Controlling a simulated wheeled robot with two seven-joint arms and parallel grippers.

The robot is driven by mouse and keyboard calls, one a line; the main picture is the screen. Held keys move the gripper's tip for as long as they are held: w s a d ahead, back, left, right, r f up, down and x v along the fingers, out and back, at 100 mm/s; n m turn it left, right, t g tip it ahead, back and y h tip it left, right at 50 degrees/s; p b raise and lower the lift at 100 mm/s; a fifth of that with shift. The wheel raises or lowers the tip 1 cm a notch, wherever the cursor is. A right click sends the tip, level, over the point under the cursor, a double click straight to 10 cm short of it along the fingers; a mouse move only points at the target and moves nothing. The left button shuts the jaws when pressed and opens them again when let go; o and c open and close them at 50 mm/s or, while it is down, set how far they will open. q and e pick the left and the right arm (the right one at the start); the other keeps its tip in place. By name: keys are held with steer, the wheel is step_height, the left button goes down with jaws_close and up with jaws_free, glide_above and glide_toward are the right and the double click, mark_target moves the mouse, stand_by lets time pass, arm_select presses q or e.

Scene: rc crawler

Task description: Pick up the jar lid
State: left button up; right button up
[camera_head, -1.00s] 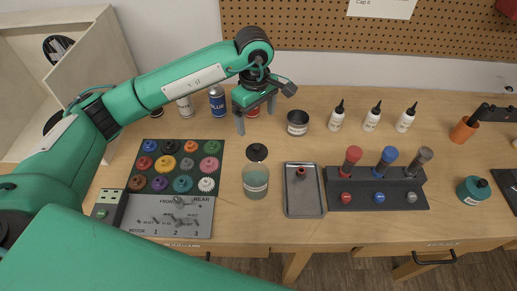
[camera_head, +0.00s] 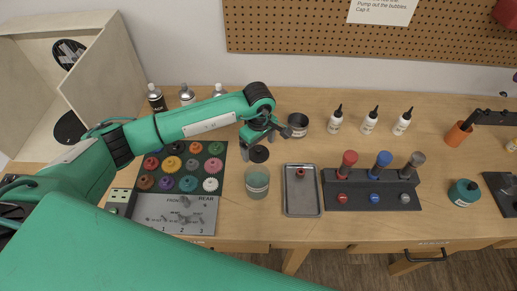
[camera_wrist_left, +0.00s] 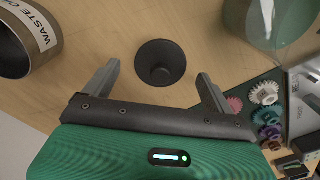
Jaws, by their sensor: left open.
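The jar lid (camera_head: 259,153) is a small dark round disc with a knob, lying on the wooden table just behind the glass jar. In the left wrist view the lid (camera_wrist_left: 160,62) lies beyond and between my fingertips. My left gripper (camera_head: 258,145) is open and empty above the lid, and it hides part of the lid's far side in the head view. In the left wrist view its two fingers (camera_wrist_left: 158,82) are spread wide on either side. The glass jar (camera_head: 257,183) holds a greenish liquid and stands open. My right gripper does not show.
A dark waste-oil can (camera_head: 298,125) stands close to the right of my left gripper. A gear board (camera_head: 217,172) lies to the left. A metal tray (camera_head: 302,208) and a tool rack (camera_head: 373,198) are to the right. White bottles (camera_head: 369,122) stand behind.

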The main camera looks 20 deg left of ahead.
arm_select(q)
steer(key=shift+f, duration=0.8)
steer(key=c, duration=1.1)
steer(key=shift+o, duration=0.2)
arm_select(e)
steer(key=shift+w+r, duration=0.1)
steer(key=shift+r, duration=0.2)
